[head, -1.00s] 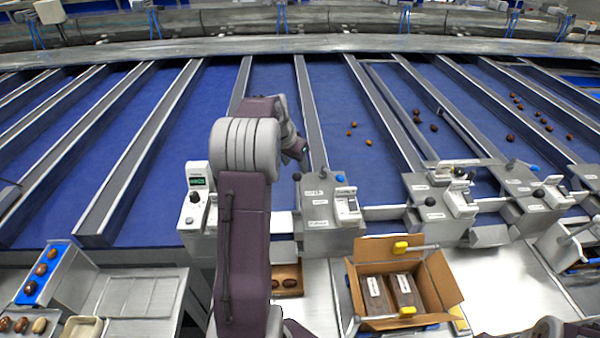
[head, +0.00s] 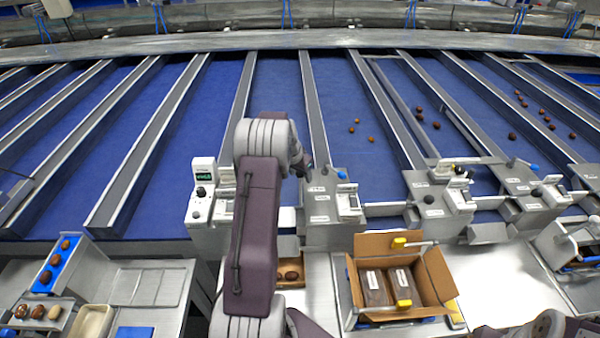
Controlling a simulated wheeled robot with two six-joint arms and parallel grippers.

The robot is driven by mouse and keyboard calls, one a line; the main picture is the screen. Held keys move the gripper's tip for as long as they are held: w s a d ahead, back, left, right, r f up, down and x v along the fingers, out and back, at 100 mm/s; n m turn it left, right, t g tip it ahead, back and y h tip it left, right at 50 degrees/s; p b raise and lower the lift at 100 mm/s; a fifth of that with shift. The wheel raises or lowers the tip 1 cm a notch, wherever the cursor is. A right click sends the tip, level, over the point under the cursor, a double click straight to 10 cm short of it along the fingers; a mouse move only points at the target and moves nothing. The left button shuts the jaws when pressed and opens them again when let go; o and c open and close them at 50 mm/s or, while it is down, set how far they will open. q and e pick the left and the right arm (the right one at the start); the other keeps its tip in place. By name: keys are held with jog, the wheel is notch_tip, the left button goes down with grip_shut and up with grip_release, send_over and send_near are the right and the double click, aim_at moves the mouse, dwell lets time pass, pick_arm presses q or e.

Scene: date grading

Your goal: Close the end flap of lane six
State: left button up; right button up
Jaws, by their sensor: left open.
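Blue sorting lanes with grey dividers run away from me, and metal end units stand at the near ends of several of them. The end unit (head: 322,205) right of my left forearm has a dark-knobbed lever, a blue knob and a white switch block. My left gripper (head: 304,171) is small and dark, close to the top left of that unit; I cannot tell whether it touches it. It is open and appears empty. Lane numbers are too small to read, so I cannot tell which lane is six. My left arm hides part of the neighbouring unit. My right gripper is out of view.
An open carton (head: 437,276) with dark packs stands on the bench. A unit with a green display (head: 203,172) stands left of my arm. More end units (head: 440,200) stand to the right. Dates (head: 354,130) lie on some lanes. A sample rack (head: 52,268) is at lower left.

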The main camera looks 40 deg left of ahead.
pick_arm(q)
grip_shut()
jog(key=shift+w+r, duration=0.1)
dwell(1.2)
